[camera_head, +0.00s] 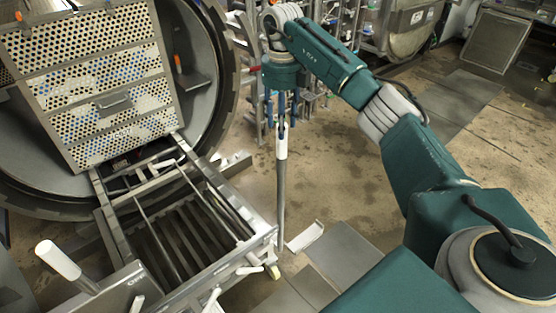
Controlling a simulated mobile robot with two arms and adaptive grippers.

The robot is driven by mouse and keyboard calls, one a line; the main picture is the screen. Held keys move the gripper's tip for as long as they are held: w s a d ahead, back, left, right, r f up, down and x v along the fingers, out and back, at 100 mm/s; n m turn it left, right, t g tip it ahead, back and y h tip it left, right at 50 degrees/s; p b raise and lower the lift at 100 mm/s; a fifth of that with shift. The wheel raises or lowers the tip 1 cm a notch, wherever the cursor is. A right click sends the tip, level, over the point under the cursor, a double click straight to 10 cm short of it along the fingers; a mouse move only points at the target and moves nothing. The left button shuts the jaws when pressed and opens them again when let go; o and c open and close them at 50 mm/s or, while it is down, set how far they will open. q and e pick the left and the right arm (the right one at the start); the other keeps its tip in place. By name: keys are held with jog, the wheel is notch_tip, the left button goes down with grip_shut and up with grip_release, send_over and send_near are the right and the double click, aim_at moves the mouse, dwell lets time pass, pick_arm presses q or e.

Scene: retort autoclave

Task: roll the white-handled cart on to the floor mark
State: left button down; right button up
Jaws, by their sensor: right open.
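The cart (258,243) is a low metal frame with slatted bars, standing against the round vessel opening at left. One white handle (282,143) tops an upright grey post at the cart's right corner. A second white handle (58,260) shows at lower left. My right gripper (282,118) points down, its blue fingers open at the top of the right handle. Whether they touch it I cannot tell. My left gripper is not in view. I cannot clearly make out the floor mark; a pale angled piece (305,237) lies on the floor right of the cart.
A perforated metal basket (112,100) stands in the mouth of the vessel (217,60). Dark flat plates (345,255) lie on the floor right of the cart. Racks and machines line the back. Brown floor (335,165) is open between the cart and my right arm.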

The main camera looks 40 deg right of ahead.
aim_at(282, 156)
jog(key=shift+s+f+b, duration=0.3)
jog(key=shift+f+b, duration=0.05)
jog(key=shift+f, duration=0.1)
notch_tip(282, 156, down, 10)
jog(key=p, duration=0.2)
jog(key=shift+w+f+p, duration=0.1)
jog(key=shift+f+p, duration=0.05)
jog(key=shift+p, duration=0.2)
jog(key=shift+f, duration=0.5)
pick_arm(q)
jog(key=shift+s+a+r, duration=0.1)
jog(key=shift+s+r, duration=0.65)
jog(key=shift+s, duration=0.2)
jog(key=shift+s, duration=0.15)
pick_arm(e)
grip_shut()
